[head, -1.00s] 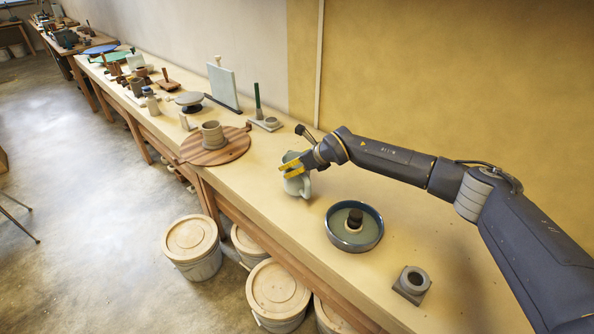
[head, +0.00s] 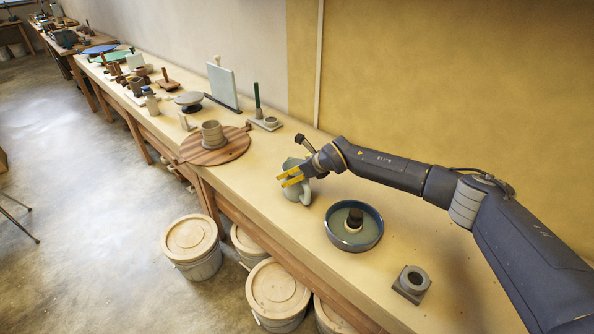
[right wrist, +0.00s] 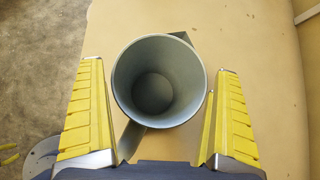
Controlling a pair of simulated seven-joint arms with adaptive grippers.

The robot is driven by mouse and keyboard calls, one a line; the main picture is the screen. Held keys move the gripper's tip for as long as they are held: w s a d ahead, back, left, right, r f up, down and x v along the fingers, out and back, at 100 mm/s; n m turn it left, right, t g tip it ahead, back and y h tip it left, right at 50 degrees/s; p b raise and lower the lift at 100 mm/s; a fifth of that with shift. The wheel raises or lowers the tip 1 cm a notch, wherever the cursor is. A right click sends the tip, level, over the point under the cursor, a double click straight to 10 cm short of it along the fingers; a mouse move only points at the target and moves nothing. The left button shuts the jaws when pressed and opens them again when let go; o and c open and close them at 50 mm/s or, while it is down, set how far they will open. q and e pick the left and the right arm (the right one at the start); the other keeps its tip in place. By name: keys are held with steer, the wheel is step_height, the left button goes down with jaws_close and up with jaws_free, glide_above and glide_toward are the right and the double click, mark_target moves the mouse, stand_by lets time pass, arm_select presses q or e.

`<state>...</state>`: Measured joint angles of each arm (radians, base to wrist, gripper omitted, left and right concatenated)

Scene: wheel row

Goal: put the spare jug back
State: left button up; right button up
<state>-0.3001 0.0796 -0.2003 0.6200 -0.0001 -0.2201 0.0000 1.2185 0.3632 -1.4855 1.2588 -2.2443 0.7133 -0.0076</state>
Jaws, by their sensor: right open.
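The jug (head: 299,193) is pale grey-green and stands upright on the bench, left of the round blue-rimmed basin. My right gripper (head: 290,177) is at the jug, with its yellow fingers across its upper part and hiding some of it. In the right wrist view I look down into the empty-looking jug (right wrist: 158,82). The open fingers of the right gripper (right wrist: 159,72) lie on either side of it, with little room between. A part that looks like its handle sticks out at the upper right of the rim. My left gripper is not in view.
The blue-rimmed basin (head: 369,236) with a dark-topped piece inside is close on the right. A round wooden board (head: 234,152) with a ribbed pot (head: 213,135) stands left. Lidded buckets (head: 191,238) are on the floor.

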steer(key=shift+r, duration=0.1)
steer(key=v, duration=1.2)
